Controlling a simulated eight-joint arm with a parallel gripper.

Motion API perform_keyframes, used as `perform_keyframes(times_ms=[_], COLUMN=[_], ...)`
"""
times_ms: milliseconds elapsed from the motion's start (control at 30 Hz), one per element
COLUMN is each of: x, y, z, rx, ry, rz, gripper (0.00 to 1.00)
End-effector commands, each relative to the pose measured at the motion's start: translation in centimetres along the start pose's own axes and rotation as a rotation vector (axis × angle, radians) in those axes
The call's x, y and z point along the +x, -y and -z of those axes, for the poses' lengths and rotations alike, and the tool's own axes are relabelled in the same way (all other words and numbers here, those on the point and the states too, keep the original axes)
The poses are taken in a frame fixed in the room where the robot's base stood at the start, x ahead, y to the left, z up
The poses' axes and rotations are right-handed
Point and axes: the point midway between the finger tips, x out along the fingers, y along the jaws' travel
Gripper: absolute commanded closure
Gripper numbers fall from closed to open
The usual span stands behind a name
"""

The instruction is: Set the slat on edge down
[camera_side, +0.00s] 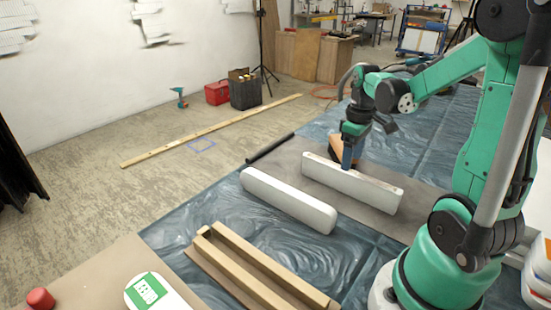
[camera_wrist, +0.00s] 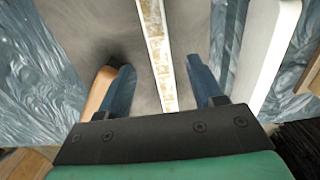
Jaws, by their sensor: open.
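The slat (camera_side: 325,174) is a long white board standing upright on its long edge on the grey mat. Its narrow top edge (camera_wrist: 155,45), white with worn tan patches, runs between the fingers in the wrist view. My gripper (camera_side: 348,158) is open over the middle of the slat, with one blue finger on each side. In the wrist view my gripper (camera_wrist: 160,66) shows a gap between each finger and the slat. The far finger is mostly hidden in the side view.
A rounded white bar (camera_side: 288,201) lies parallel on the near side; it also shows in the wrist view (camera_wrist: 264,55). An orange-tan piece (camera_wrist: 98,92) is beside the left finger. A wooden channel (camera_side: 255,268) lies nearer, and a black rod (camera_side: 270,147) lies at the mat's end.

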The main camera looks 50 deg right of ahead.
Motion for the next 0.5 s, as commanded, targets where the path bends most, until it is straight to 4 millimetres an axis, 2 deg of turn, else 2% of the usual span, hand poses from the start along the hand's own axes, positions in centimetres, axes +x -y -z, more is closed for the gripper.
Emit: perform_keyframes(times_ms=[100,300,500], x=[-2.2,-5.3,-7.1], y=[0.1,0.0,0.0], z=[-0.1,0.0,0.0], rx=[0.000,0.000,0.000], ry=[0.000,0.000,0.000], rz=[0.000,0.000,0.000], gripper=[0.40,0.40,0.40])
